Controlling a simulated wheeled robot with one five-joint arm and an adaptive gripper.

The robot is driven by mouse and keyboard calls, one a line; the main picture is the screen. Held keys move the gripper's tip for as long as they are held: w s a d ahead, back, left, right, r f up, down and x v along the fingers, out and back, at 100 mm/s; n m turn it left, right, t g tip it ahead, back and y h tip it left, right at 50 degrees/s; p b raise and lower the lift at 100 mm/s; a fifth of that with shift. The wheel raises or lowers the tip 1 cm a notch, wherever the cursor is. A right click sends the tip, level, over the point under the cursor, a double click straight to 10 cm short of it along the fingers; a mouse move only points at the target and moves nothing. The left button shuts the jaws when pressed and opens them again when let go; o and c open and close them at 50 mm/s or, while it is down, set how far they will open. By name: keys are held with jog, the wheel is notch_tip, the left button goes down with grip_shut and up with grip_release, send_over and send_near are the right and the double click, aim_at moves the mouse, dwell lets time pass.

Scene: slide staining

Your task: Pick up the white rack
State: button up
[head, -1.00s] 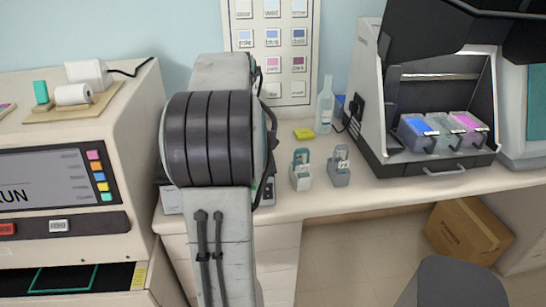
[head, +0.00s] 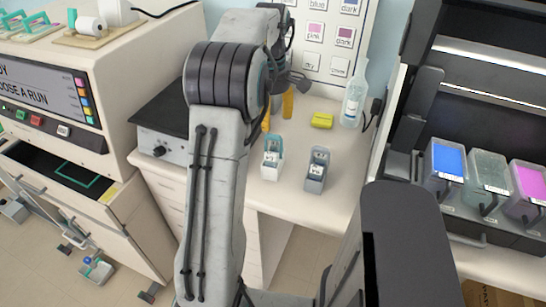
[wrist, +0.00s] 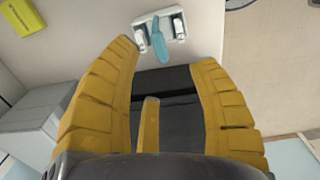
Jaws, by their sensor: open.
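The white rack (head: 271,164) stands upright on the bench, with a teal handle on top. In the wrist view, the white rack (wrist: 143,35) with its teal handle shows at the top, just beyond my fingertips. My gripper (head: 277,108) is partly hidden behind my arm in the head view, with its yellow fingers low over the bench behind the rack. In the wrist view my gripper (wrist: 165,58) is open, its two yellow fingers wide apart, with nothing held. The rack appears apart from the fingers.
A grey rack (head: 316,175) stands just right of the white one. A yellow block (head: 321,120) and a clear bottle (head: 355,95) are behind. A device with a dark top (head: 160,145) is left. Colored staining tanks (head: 447,162) sit at the right. The bench front is clear.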

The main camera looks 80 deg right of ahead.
aim_at(276, 137)
jog(key=shift+s+d+f, duration=0.1)
jog(key=shift+s+f, duration=0.1)
jog(key=shift+f, duration=1.05)
jog(key=shift+s+a+f, duration=0.1)
jog(key=shift+s+f, duration=0.05)
jog(key=shift+f, duration=1.05)
jog(key=shift+s+d+f, duration=0.1)
jog(key=shift+s+f, duration=0.1)
jog(key=shift+f, duration=1.05)
jog(key=shift+o, duration=0.3)
grip_shut()
